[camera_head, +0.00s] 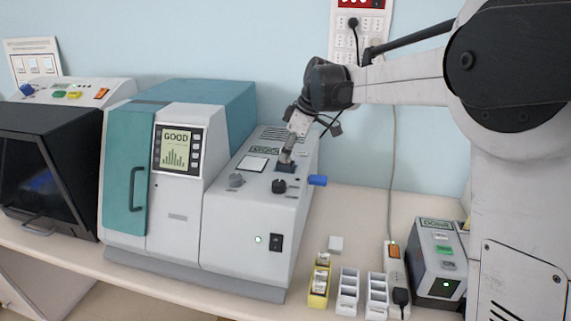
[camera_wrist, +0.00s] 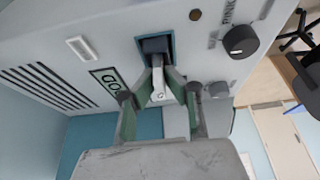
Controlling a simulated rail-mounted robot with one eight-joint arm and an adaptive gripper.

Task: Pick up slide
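A small white slide (camera_wrist: 158,90) with a dark mark on its face sticks out of a dark slot (camera_wrist: 156,46) in the machine's top panel, in the wrist view. My gripper (camera_wrist: 160,76) has its two green-padded fingers on either side of the slide, angled in towards it near the slot. I cannot tell whether both fingertips touch the slide. In the head view, my gripper (camera_head: 286,158) points down at the slot on the sloped top of the grey and teal machine (camera_head: 250,215). The slide is too small to make out there.
Knobs (camera_wrist: 240,41) stand near the slot, and a blue peg (camera_head: 318,180) juts from the machine's right side. Slide racks, one yellow (camera_head: 319,282) and two white (camera_head: 348,290), stand on the bench at right. A small grey device (camera_head: 437,262) is farther right.

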